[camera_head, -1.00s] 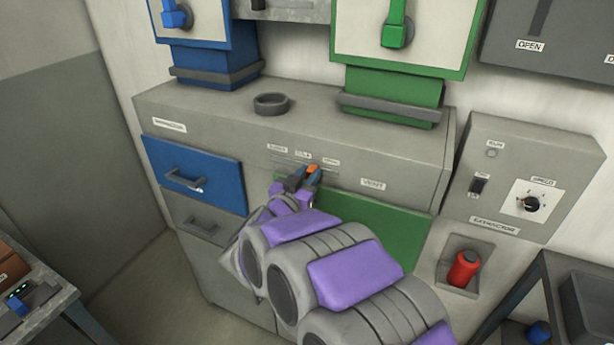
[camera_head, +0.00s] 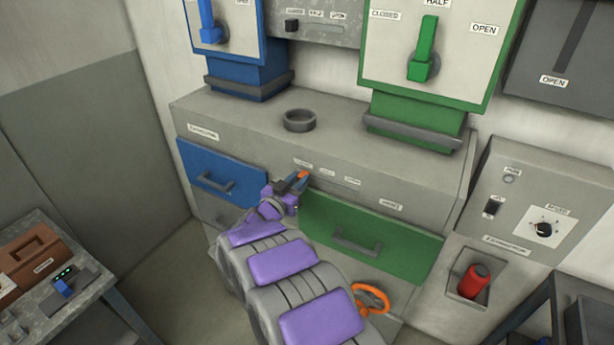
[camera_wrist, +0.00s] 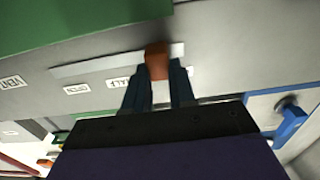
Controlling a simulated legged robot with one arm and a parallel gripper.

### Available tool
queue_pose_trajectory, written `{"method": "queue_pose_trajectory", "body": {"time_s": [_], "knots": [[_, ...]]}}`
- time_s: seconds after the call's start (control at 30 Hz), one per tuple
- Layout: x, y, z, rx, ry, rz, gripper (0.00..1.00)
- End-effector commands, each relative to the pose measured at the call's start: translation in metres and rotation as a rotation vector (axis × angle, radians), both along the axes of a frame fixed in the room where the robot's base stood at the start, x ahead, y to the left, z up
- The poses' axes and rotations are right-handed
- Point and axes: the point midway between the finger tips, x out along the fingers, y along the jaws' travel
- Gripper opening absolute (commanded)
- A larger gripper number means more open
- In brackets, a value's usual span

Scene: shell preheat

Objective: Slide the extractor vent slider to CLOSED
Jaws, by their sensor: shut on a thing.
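The vent slider has an orange knob (camera_head: 303,175) in a pale horizontal slot (camera_head: 335,187) on the grey cabinet front, under small labels. The knob stands at the slot's left part, below the leftmost label, left of HALF and OPEN. That label is too blurred to read with certainty. My gripper (camera_head: 296,181) is shut on the knob. In the wrist view the orange knob (camera_wrist: 156,58) sits between the two fingertips (camera_wrist: 158,80), near the right end of the slot.
A blue drawer (camera_head: 215,172) is left of my gripper and a green drawer (camera_head: 395,238) lies below right. A dark ring (camera_head: 299,120) rests on the cabinet top.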

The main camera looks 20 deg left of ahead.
Motion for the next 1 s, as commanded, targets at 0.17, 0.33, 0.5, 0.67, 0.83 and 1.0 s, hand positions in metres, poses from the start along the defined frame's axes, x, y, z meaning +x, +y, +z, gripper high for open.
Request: {"method": "queue_pose_trajectory", "body": {"time_s": [0.17,0.33,0.5,0.67,0.83,1.0], "knots": [[0.001,0.014,0.004,0.003,-0.003,0.001,0.0],[0.001,0.019,0.003,0.004,-0.004,0.003,0.0],[0.001,0.021,0.002,0.002,-0.006,0.004,0.0],[0.001,0.023,0.001,0.0,-0.006,0.005,0.32],[0.0,0.022,0.0,-0.001,-0.004,0.004,0.49],[0.001,0.018,0.002,0.003,-0.003,0.002,0.51]]}}
